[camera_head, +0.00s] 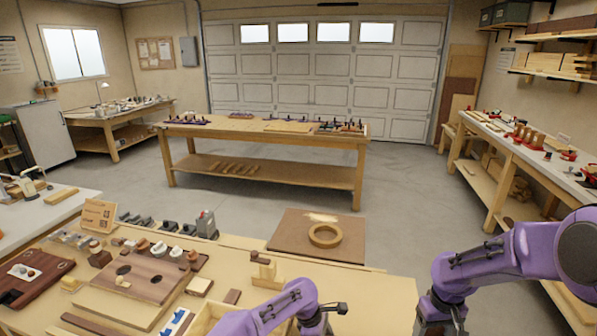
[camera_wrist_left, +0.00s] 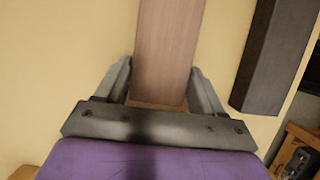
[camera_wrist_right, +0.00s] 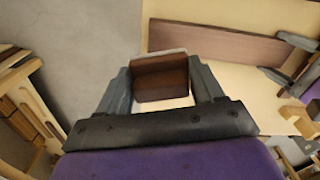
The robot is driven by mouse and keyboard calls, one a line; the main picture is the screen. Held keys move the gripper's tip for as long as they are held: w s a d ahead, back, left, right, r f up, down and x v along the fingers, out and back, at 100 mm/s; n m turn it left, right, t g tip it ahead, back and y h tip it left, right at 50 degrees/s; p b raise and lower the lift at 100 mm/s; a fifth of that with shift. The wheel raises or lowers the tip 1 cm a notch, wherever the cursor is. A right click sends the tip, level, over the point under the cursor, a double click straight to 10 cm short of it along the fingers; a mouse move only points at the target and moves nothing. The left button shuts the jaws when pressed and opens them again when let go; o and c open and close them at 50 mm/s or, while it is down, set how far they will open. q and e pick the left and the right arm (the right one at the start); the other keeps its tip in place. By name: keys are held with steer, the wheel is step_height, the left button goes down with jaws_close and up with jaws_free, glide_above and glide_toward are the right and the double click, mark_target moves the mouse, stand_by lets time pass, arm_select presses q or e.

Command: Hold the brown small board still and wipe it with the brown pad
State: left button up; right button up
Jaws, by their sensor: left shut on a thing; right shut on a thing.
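The brown small board (camera_wrist_left: 168,45) is a long, flat brown strip between the fingers of my left gripper (camera_wrist_left: 165,88), which is shut on its near end. The right wrist view also shows the board (camera_wrist_right: 215,42) lying along the pale bench top, with my left gripper (camera_wrist_right: 298,55) at its right end. My right gripper (camera_wrist_right: 163,95) is shut on the brown pad (camera_wrist_right: 160,78), a small dark brown block with a pale grey edge. The pad appears apart from the board. In the head view my left gripper (camera_head: 337,308) is low in the middle; board and pad are not visible there.
In the left wrist view a dark bar (camera_wrist_left: 272,55) lies right of the board. Bare bench (camera_head: 375,300) lies between my arms.

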steer(key=shift+r, duration=0.35)
arm_select(q)
steer(key=o, duration=1.1)
steer(key=shift+c, duration=0.2)
steer(key=shift+r+p, duration=2.45)
steer(key=shift+r, duration=1.1)
arm_select(e)
steer(key=shift+r, duration=2.4)
step_height(320, 180, down, 3)
steer(key=b, duration=0.3)
steer(key=shift+f, duration=0.15)
arm_select(q)
steer(key=v, duration=1.2)
